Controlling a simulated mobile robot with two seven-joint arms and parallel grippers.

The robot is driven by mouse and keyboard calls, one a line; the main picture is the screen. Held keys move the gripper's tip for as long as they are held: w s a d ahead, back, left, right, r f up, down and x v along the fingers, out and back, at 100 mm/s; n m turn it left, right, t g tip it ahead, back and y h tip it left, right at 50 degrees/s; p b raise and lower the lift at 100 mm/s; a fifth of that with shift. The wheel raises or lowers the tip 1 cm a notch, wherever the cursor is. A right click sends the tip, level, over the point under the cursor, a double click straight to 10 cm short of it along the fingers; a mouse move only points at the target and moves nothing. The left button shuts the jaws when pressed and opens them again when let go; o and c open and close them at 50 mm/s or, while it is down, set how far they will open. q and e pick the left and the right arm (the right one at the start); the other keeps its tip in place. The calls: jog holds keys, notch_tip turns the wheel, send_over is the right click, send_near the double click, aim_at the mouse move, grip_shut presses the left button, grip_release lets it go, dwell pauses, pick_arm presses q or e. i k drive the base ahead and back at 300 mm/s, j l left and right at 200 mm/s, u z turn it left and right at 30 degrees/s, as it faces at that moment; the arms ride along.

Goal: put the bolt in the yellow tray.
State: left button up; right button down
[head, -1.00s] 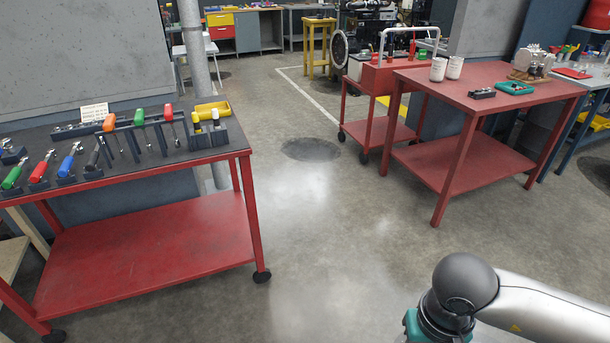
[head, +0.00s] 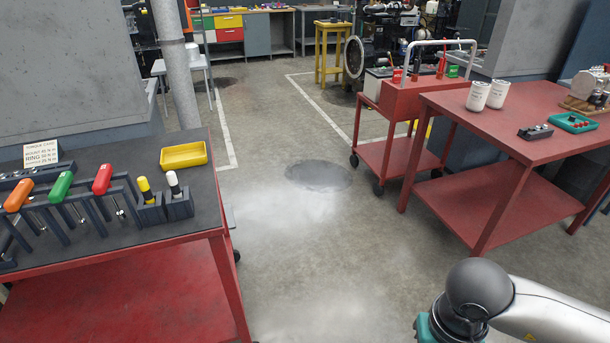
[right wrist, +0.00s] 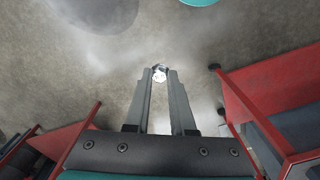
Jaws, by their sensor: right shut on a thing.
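The yellow tray (head: 184,156) lies on the dark top of the red workbench at the left in the head view, behind the yellow-capped and white-capped tools. The inside that I can see looks empty. In the right wrist view my right gripper (right wrist: 160,80) is shut on the bolt (right wrist: 160,73), a small shiny metal piece between the fingertips. It is held over the floor, away from both benches. In the head view only part of my right arm shows at the lower right; its gripper is out of frame. My left gripper is not in view.
The left bench (head: 120,232) carries screwdrivers with coloured handles in racks and a torque card (head: 43,153). The floor between is clear.

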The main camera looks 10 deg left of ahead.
aim_at(184, 156)
jog(key=i, duration=1.35)
jog(key=i+z, duration=0.1)
jog(key=i, duration=0.5)
jog(key=i+j+z, duration=0.15)
jog(key=i, duration=0.45)
jog(key=z, duration=7.1)
jog(key=k+l, duration=0.05)
